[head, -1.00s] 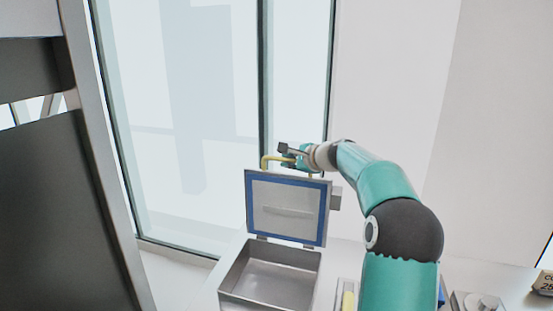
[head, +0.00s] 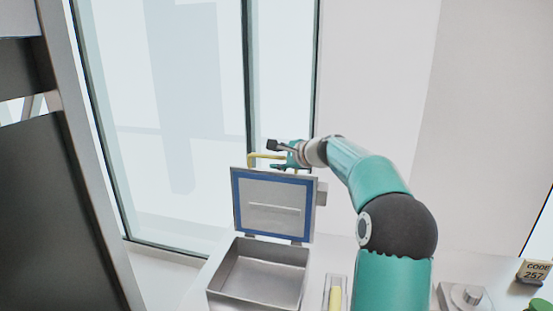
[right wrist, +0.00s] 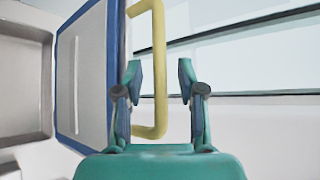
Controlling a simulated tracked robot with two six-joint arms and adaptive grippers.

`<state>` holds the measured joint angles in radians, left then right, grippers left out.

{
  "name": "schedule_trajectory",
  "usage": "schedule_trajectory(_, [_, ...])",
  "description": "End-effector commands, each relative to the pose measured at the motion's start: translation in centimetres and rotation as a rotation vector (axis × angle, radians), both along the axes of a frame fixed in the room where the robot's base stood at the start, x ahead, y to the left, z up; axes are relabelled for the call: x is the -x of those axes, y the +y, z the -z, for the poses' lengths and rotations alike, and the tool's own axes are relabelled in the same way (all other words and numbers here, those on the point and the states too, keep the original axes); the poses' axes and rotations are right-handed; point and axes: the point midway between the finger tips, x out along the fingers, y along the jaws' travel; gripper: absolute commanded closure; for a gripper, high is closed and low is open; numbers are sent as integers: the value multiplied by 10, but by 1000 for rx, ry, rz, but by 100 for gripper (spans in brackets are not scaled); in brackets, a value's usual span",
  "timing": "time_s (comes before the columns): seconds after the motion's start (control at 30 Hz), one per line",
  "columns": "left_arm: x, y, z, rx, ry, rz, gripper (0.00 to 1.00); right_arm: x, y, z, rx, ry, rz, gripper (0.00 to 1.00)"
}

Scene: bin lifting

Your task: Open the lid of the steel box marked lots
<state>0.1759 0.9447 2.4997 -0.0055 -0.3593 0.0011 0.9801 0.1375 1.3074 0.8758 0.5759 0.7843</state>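The steel box (head: 228,291) stands on a white surface with its inside showing empty. Its lid (head: 270,188) stands upright at the back, with a blue seal around its inner face. No marking on the box can be read. The lid's yellow handle (head: 252,157) shows above the lid's top edge, and also in the right wrist view (right wrist: 159,60). My right gripper (head: 274,156) is at the handle. In the right wrist view the fingers (right wrist: 160,85) are spread, with the handle between them and gaps on both sides. My left gripper is not in view.
A clear tray with a yellow item (head: 335,298) is right of the box. Glass panels (head: 190,120) stand behind, and a dark cabinet (head: 60,220) is at left.

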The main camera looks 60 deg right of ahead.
Motion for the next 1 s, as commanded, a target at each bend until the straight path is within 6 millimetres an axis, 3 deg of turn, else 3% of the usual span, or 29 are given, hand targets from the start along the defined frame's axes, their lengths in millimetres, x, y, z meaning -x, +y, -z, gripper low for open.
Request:
schedule_trajectory(0.5, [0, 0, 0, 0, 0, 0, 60, 78, 36, -37, 3, 0, 4, 61])
schedule_trajectory(1.0, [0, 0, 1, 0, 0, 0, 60, 87, 40, -40, 2, 1, 1, 61])
